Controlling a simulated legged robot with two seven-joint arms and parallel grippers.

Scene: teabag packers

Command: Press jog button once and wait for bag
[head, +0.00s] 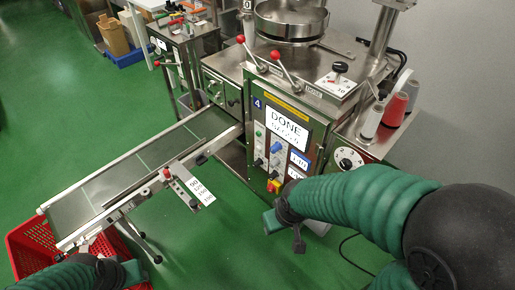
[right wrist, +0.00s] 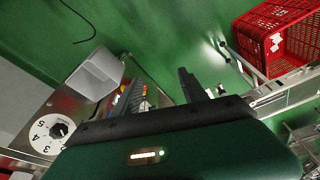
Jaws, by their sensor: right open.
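The packing machine's control panel (head: 277,150) faces me in the head view, with a screen (head: 288,127) reading DONE. Below the screen are a green button (head: 259,133), a blue knob (head: 276,148), small dark controls and a red-and-yellow switch (head: 274,186). Which one is the jog button I cannot read. My right gripper (right wrist: 160,92) is open and empty in the right wrist view. In the head view its arm reaches in front of the panel's lower end, its fingers not clearly visible. My left arm shows at the bottom left; its gripper's jaws cannot be made out.
A conveyor belt (head: 130,165) slopes down to the left over a red crate (head: 35,243); its visible surface looks bare. A white dial (head: 347,159) sits right of the panel. Thread spools (head: 395,109) stand on a side shelf. Green floor is open at left.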

